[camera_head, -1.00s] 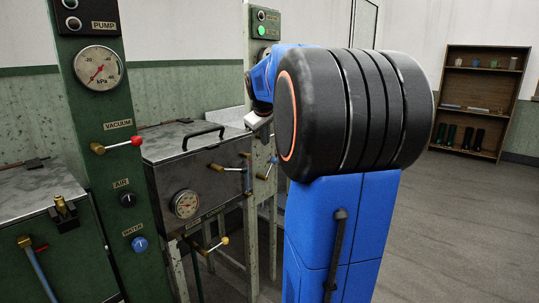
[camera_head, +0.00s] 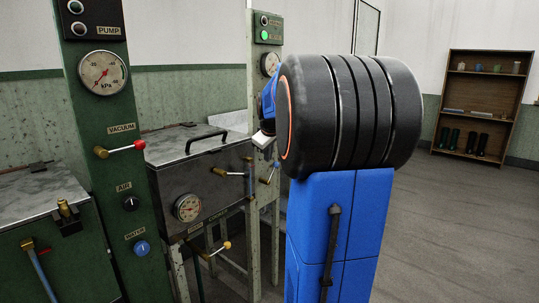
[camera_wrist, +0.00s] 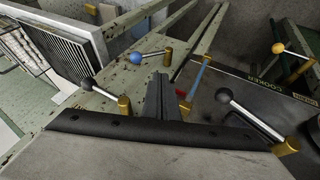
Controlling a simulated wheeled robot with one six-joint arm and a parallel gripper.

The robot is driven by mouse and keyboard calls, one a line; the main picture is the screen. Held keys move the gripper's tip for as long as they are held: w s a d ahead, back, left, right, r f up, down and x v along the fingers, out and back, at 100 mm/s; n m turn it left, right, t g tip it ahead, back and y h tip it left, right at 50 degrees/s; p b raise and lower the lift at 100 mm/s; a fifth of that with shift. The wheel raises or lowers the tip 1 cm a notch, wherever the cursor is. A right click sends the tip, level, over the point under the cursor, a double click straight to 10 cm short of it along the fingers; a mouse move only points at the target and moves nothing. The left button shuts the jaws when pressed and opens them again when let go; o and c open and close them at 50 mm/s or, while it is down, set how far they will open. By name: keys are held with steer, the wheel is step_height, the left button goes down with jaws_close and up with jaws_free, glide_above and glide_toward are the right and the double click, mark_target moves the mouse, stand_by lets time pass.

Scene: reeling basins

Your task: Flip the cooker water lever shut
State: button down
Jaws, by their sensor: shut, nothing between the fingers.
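The cooker (camera_head: 170,180) is a dark metal box with a black lid handle. Its label shows in the wrist view (camera_wrist: 265,76). A blue-knobbed lever (camera_wrist: 135,57) sits on a pale green post, also seen in the head view (camera_head: 265,181). I cannot tell which is the water lever. My gripper (camera_wrist: 161,82) is shut and empty between these levers, with no clear contact.
A green panel (camera_head: 110,170) with gauge, red-knobbed lever and dials stands left of the cooker. The post with a green light (camera_head: 264,36) is close behind my gripper. A shelf (camera_head: 480,105) stands far right. The floor (camera_head: 450,220) there is clear.

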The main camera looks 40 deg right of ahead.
steer(key=w+d+f, duration=0.4)
steer(key=d+f, duration=0.2)
steer(key=shift+d, duration=0.25)
steer(key=shift+s+d+f, duration=0.1)
steer(key=shift+d, duration=0.1)
steer(key=shift+w+d+f+m+y, duration=0.15)
steer(key=shift+d+f+y, duration=0.15)
steer(key=shift+d+y, duration=0.4)
steer(key=shift+d+f+m+y, duration=0.2)
steer(key=shift+d+f+y, duration=0.15)
steer(key=shift+d+y, duration=0.3)
steer(key=shift+w+d+f+m+y, duration=0.15)
steer(key=shift+d+f+y, duration=0.15)
steer(key=shift+d+y, duration=0.4)
steer(key=shift+s, duration=0.1)
